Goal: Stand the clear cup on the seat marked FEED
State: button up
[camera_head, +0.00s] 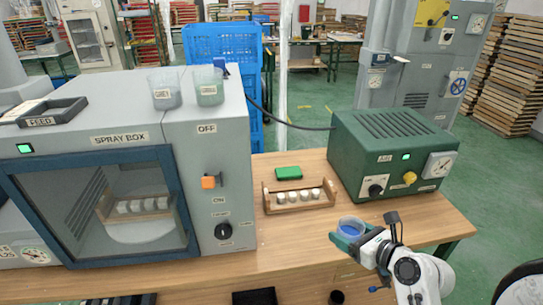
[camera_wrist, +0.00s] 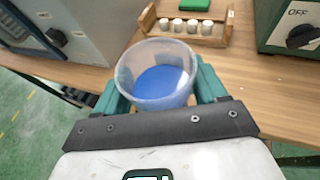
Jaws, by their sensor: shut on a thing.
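My gripper (camera_head: 352,241) is shut on a clear cup (camera_head: 351,226) with blue at its bottom, above the front right of the bench. In the wrist view the cup (camera_wrist: 157,58) stands roughly upright, open end up, between the teal fingers of my gripper (camera_wrist: 162,88). The seat marked FEED (camera_head: 41,122) is a dark, raised-edged holder on top of the spray box at the far left, well away from my gripper. No cup shows in it.
The grey spray box (camera_head: 183,137) has a windowed front and an orange switch (camera_head: 208,182). Two translucent labelled cups (camera_head: 165,90) (camera_head: 208,88) stand on its top. A wooden rack (camera_head: 299,205) of white pieces, a green block (camera_head: 288,172) and a green machine (camera_head: 395,155) are on the bench.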

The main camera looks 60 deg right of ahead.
jog(key=w+a+f+n+y, duration=0.1)
jog(key=w+a+f, duration=0.4)
jog(key=a, duration=0.5)
jog(key=w+a+f+n+t+y, duration=0.1)
jog(key=w+a+f+n+y, duration=0.1)
jog(key=w+a, duration=0.7)
jog(key=w+a+f+n+y, duration=0.2)
jog(key=w+a+f, duration=0.5)
jog(key=a, duration=0.6)
jog(key=shift+w+a+f+t+y, duration=0.2)
jog(key=shift+w+f+t+y, duration=0.15)
jog(key=shift+w+y, duration=0.3)
